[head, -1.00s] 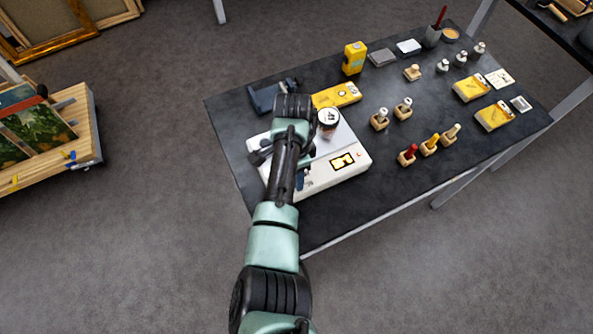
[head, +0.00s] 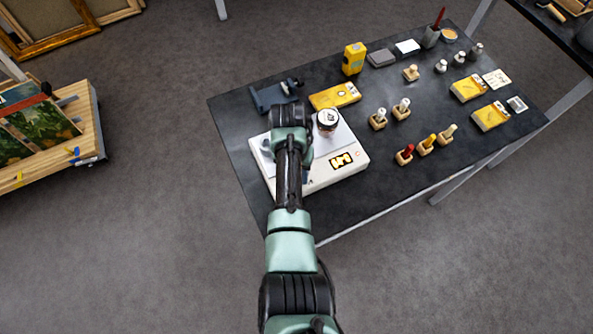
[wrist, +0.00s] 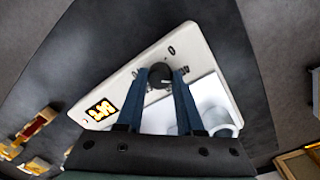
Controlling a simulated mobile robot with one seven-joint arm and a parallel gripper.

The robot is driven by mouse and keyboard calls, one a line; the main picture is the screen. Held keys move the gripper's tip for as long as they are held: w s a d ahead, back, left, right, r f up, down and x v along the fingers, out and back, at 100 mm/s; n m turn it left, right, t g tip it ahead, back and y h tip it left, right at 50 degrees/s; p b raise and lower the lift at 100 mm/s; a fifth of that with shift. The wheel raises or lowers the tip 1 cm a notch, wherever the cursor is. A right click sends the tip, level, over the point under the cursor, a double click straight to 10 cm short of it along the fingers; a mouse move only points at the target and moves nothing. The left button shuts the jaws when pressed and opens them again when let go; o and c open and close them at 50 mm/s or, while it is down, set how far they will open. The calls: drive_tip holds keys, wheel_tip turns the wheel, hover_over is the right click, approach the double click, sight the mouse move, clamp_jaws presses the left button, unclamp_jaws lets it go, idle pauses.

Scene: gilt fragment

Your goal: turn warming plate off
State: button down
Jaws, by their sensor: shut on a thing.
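The white warming plate (head: 333,176) stands at the front left of the dark table, its small display (head: 341,159) lit orange. The lit display also shows in the wrist view (wrist: 100,109). A round black knob (wrist: 160,71) sits on the plate's white front panel. My gripper (wrist: 161,75) has its two blue fingers on either side of this knob and is shut on it. In the head view my arm hides the knob and the fingers. A jar with a pale lid (head: 327,119) stands on the plate, right of my wrist.
A yellow box (head: 335,96) lies behind the plate, and a dark blue-grey stand (head: 272,96) is at its back left. Several small bottles in wooden blocks (head: 404,154) stand to the right. A clear round vessel (wrist: 222,126) is near my right finger in the wrist view.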

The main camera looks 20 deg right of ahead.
drive_tip(key=n+p, duration=0.1)
drive_tip(key=n, duration=0.6)
drive_tip(key=shift+r+t+p, duration=0.1)
drive_tip(key=shift+t+p, duration=0.2)
drive_tip(key=n, duration=0.4)
drive_tip(key=shift+p, duration=0.3)
drive_tip(key=shift+n, duration=1.9)
drive_tip(key=shift+t, duration=0.3)
drive_tip(key=c, duration=0.5)
unclamp_jaws()
drive_tip(key=shift+s, duration=0.1)
drive_tip(key=shift+c, duration=0.2)
wheel_tip(320, 180, up, 13)
drive_tip(key=shift+s+a+b, duration=0.25)
drive_tip(key=shift+a+b, duration=0.05)
drive_tip(key=shift+b, duration=0.05)
